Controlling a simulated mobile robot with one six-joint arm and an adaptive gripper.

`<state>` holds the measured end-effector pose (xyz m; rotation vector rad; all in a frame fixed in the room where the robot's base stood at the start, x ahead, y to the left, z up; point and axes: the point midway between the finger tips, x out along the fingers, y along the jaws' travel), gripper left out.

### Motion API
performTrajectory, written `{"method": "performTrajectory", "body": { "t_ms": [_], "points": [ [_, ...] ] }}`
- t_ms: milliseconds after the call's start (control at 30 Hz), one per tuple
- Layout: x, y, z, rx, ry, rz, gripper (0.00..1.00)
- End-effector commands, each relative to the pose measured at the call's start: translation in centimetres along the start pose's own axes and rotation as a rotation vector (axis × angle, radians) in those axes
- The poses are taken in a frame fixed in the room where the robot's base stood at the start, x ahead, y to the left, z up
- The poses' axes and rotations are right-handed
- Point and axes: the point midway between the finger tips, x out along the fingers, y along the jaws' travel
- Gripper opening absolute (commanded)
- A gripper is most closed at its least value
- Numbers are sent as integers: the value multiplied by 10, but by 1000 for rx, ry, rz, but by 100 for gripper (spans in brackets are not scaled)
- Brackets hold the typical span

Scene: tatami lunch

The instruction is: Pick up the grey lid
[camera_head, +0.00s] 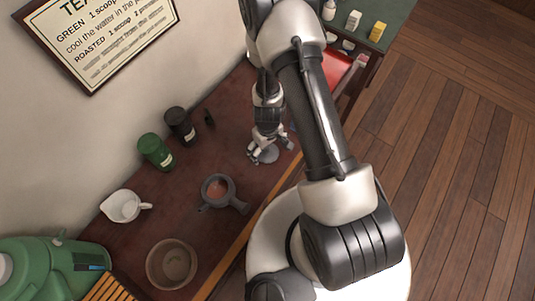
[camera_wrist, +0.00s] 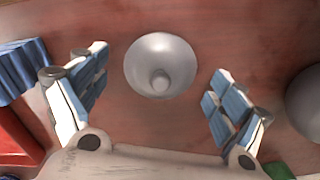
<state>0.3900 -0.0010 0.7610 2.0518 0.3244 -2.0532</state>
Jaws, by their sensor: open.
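The grey lid (camera_wrist: 148,51) is a round, shallow disc with a small knob, lying on the dark reddish-brown table. In the wrist view it sits between the two spread fingers of my gripper (camera_wrist: 160,63), with a gap on each side. In the head view the lid (camera_head: 270,155) shows partly beneath my gripper (camera_head: 260,151). The gripper points down over it, open and empty. I cannot tell the exact height of the fingertips above the table.
A grey side-handled pot (camera_head: 216,181), a bowl (camera_head: 155,272) and a white pitcher (camera_head: 122,208) stand left of the lid. Green (camera_head: 155,150) and black (camera_head: 180,126) canisters stand near the wall. A red object (camera_head: 337,68) lies beyond my arm.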

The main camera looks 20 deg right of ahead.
Motion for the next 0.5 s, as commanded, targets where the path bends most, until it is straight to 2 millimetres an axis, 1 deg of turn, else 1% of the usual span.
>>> {"method": "performTrajectory", "body": {
  "t_ms": [33, 267, 500],
  "points": [
    [6, 0, 0, -1, 0, 0, 90],
    [4, 0, 0, -1, 1, 0, 90],
    [4, 0, 0, -1, 0, 0, 75]
  ]
}}
